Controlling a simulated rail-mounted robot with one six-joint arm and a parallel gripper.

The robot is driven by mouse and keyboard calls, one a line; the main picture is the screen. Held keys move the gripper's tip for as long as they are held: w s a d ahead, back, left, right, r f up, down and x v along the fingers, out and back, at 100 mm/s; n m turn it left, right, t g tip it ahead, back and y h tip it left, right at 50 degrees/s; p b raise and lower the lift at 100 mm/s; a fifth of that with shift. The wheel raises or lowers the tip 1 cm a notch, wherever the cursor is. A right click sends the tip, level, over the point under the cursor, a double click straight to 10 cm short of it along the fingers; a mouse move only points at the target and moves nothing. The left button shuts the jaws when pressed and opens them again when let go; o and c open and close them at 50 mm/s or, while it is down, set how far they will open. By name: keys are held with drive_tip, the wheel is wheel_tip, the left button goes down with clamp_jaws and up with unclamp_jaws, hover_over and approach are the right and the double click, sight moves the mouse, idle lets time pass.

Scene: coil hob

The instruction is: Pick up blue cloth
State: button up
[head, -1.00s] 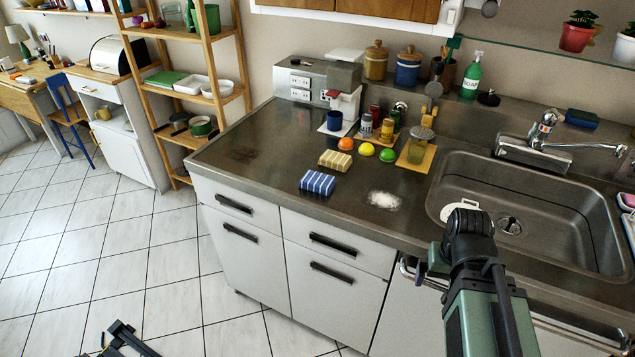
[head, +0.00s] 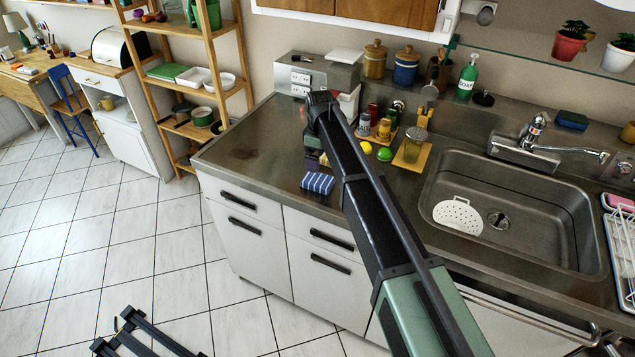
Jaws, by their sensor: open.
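The blue cloth (head: 318,183), blue with white stripes and folded, lies on the steel counter near its front edge. My gripper (head: 314,158) hangs from the end of my arm just behind and above the cloth, apart from it as far as I can see. The yellow striped cloth behind the blue one is now mostly hidden by my arm and gripper.
Yellow (head: 366,147) and green (head: 384,154) balls lie right of my arm, near spice jars and a glass on a board (head: 411,157). The sink (head: 545,200) is at the right. My arm covers the white powder patch. The counter's left part (head: 240,150) is mostly clear.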

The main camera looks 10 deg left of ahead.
sight(320, 179)
wheel_tip(320, 179, down, 10)
drive_tip(key=b, duration=0.9)
drive_tip(key=shift+w+f, duration=0.15)
drive_tip(key=shift+f, duration=0.1)
drive_tip(key=shift+r, duration=0.25)
drive_tip(key=c, duration=1)
drive_tip(key=shift+r, duration=0.1)
wheel_tip(320, 179, up, 20)
drive_tip(key=p, duration=2)
